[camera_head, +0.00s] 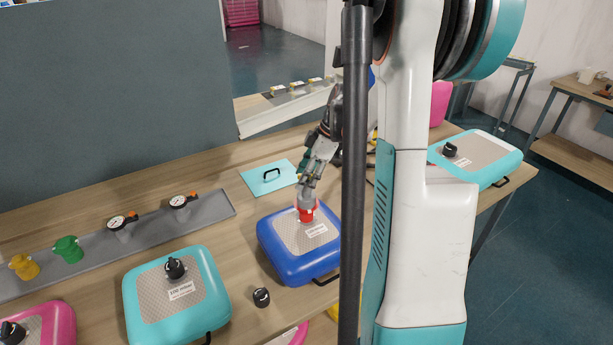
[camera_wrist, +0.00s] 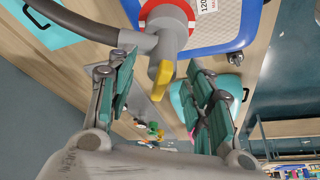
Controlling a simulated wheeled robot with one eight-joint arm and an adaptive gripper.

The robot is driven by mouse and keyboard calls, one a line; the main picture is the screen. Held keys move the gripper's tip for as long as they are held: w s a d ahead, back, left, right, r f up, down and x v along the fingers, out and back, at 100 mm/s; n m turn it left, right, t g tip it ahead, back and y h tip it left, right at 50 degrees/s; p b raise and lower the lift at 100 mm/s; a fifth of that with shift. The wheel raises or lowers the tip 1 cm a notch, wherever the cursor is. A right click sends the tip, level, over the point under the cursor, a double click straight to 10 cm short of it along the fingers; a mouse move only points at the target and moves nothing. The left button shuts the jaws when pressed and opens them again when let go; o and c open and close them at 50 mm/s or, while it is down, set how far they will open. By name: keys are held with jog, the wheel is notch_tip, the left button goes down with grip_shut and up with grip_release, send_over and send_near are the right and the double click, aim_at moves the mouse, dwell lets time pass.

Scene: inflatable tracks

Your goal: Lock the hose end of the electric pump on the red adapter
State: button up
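The red adapter (camera_head: 306,214) stands on top of the blue inflatable track (camera_head: 272,236). In the wrist view, the red adapter (camera_wrist: 150,9) shows as a ring around the grey hose end (camera_wrist: 172,22), which appears seated on it. Whether it is locked cannot be told. A yellow lever (camera_wrist: 162,80) sticks out from the hose end toward my palm. A grey hose (camera_wrist: 95,27) leads left from it. My gripper (camera_wrist: 162,62) is open, its two teal fingers apart on either side of the lever, not visibly touching it. In the head view, my gripper (camera_head: 308,188) is just above the adapter.
A teal inflatable (camera_head: 208,275) with a black cap lies left of the blue one. A loose black cap (camera_head: 261,297) stands between them. A grey rail (camera_head: 150,228) holds gauges, a green adapter (camera_head: 68,249) and a yellow adapter (camera_head: 24,266). A teal lid (camera_head: 262,184) lies behind.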

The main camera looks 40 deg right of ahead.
jog(key=v, duration=1.2)
jog(key=shift+a, duration=0.1)
